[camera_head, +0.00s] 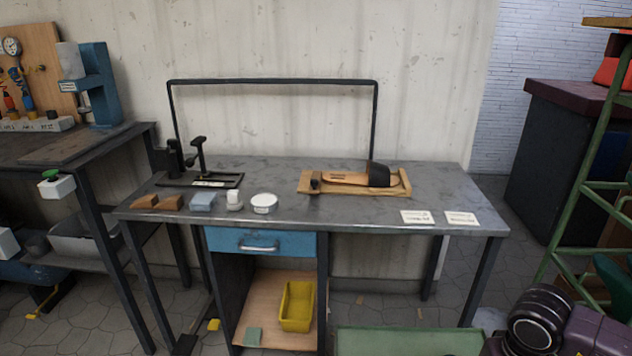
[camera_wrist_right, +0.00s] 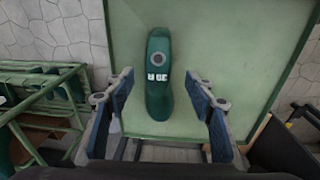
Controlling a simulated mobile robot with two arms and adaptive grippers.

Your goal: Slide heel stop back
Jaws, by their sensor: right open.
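A wooden fixture (camera_head: 404,182) lies on the grey workbench (camera_head: 290,200), right of its middle. A tan sandal (camera_head: 345,178) with a broad black strap (camera_head: 379,174) lies along it, strap end to the right. A small dark block (camera_head: 315,185) stands at the fixture's left end, by the sandal's other end. It looks like the heel stop, but it is too small to tell whether it touches the sandal. My right gripper (camera_wrist_right: 168,112) is open and empty in the right wrist view, away from the fixture. My left gripper is not in view.
A green shoe last (camera_wrist_right: 158,75) with white marks lies on a green surface (camera_wrist_right: 225,50) beyond my right fingers. The bench also holds a black clamp stand (camera_head: 198,165), small blocks, a round white tin (camera_head: 264,203) and two cards (camera_head: 417,217). A green rack (camera_head: 590,150) stands right.

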